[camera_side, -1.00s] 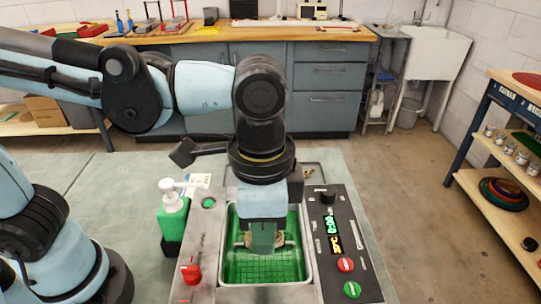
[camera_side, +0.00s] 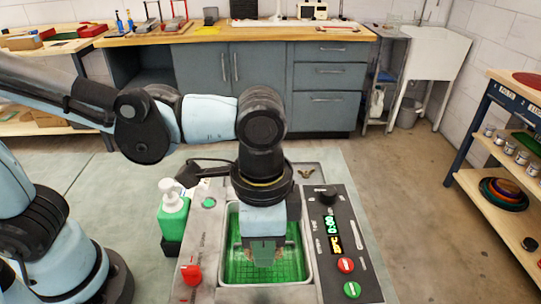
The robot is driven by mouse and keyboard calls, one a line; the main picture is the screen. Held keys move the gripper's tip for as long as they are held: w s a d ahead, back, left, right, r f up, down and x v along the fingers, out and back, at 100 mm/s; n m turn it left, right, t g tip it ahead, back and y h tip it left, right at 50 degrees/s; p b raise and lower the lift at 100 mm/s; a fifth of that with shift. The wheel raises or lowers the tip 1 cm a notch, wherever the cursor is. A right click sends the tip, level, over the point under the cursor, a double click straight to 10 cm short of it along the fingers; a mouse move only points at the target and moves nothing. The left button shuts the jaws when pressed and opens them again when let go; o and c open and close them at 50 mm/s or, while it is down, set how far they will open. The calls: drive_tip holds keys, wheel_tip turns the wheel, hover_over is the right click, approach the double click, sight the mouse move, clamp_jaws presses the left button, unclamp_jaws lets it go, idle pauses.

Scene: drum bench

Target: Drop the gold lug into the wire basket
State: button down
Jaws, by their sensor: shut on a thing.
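My gripper (camera_side: 265,259) points straight down into the steel basin of the bench unit. It is shut on a small brownish-gold piece, seemingly the gold lug (camera_side: 251,243); the fingers hide most of it. The wire basket (camera_side: 290,268) shows as a faint grid under the green liquid inside the basin. The fingertips are within the basin's outline, over the basket's middle; how deep they are is hard to tell.
A control panel (camera_side: 345,240) with a knob and red and green buttons borders the basin on the right. A red valve handle (camera_side: 191,273) and a green pump bottle (camera_side: 172,215) stand left. A small gold wing-shaped piece (camera_side: 306,173) lies behind the basin.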

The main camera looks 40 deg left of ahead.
drive_tip(key=c, duration=0.9)
unclamp_jaws()
drive_tip(key=shift+o, duration=0.2)
drive_tip(key=shift+r, duration=0.15)
wheel_tip(320, 180, up, 12)
drive_tip(key=w+a+f+n+t, duration=0.3)
drive_tip(key=a+f+n, duration=0.1)
drive_tip(key=a, duration=0.7)
drive_tip(key=w+a+f+n+t, duration=0.3)
drive_tip(key=a+f, duration=0.4)
drive_tip(key=a, duration=0.3)
drive_tip(key=shift+a+n+t, duration=0.35)
drive_tip(key=shift+n+t, duration=0.25)
drive_tip(key=shift+n, duration=0.4)
